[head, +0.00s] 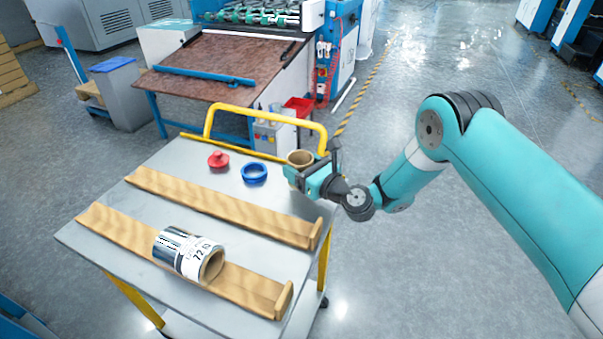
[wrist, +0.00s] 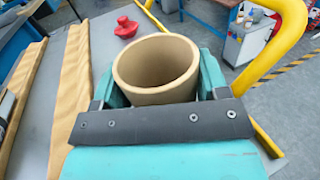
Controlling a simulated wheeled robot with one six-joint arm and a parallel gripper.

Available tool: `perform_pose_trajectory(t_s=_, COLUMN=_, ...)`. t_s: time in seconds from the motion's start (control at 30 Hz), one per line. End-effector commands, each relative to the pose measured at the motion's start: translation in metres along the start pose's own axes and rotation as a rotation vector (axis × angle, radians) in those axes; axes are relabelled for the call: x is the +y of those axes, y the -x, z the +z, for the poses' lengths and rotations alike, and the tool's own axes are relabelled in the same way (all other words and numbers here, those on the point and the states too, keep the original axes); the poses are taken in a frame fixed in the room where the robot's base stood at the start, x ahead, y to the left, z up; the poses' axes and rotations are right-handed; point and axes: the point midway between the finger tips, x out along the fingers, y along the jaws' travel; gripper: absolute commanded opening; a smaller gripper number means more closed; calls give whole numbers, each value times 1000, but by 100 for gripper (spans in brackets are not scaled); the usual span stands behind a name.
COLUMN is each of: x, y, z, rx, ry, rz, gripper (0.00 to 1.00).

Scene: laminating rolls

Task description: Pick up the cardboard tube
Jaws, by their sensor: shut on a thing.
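The cardboard tube (head: 299,158) is a short, hollow tan cylinder at the far right corner of the cart top, below the yellow handle. It is upright, with its open end facing up. In the wrist view the tube (wrist: 156,66) sits between the two fingers of my gripper (wrist: 158,85). My gripper (head: 305,176) is shut on the tube from its right side in the head view. The tube's lower part is hidden, so I cannot tell whether it touches the cart top.
A blue ring (head: 254,173) and a red knobbed piece (head: 218,159) lie left of the tube. Two wooden rails (head: 215,206) cross the grey cart top (head: 190,160). A labelled roll (head: 188,254) rests on the nearer rail. The yellow handle (head: 265,115) rises behind the tube.

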Motion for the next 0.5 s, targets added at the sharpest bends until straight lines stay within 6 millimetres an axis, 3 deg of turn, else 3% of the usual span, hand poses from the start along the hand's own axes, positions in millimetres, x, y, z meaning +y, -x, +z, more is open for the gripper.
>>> perform_pose_trajectory(t_s=0.3, x=1, y=0, z=99, rx=-6, ry=5, rz=1, gripper=45)
perform_pose_trajectory(t_s=0.5, x=0, y=0, z=147, rx=-4, ry=4, rz=1, gripper=45)
